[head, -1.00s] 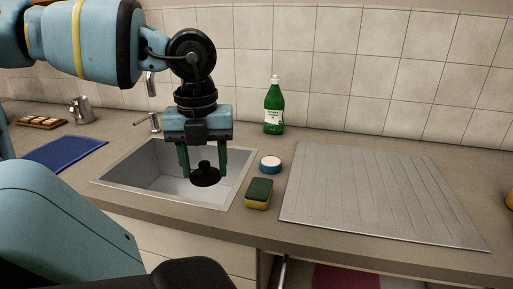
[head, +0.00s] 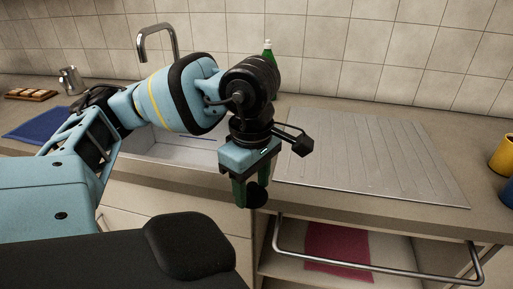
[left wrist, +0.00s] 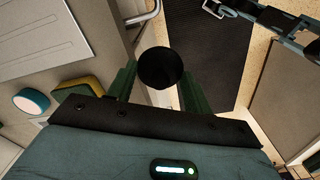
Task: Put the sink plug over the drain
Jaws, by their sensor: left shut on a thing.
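The black sink plug (head: 257,195) is between the green fingers of my left gripper (head: 252,192), which is shut on it. It hangs in front of the counter's front edge, right of the sink. In the left wrist view the plug (left wrist: 161,68) shows as a dark round disc between the fingers (left wrist: 160,85), with floor and a dark mat beyond. The steel sink (head: 175,150) is largely hidden behind my left arm; its drain is not visible. My right gripper cannot be made out in either view.
The ribbed drainboard (head: 370,150) lies right of the sink. The green bottle (head: 267,50) is partly hidden by my arm. A metal rail (head: 380,267) runs below the counter front. The tap (head: 158,40) stands behind.

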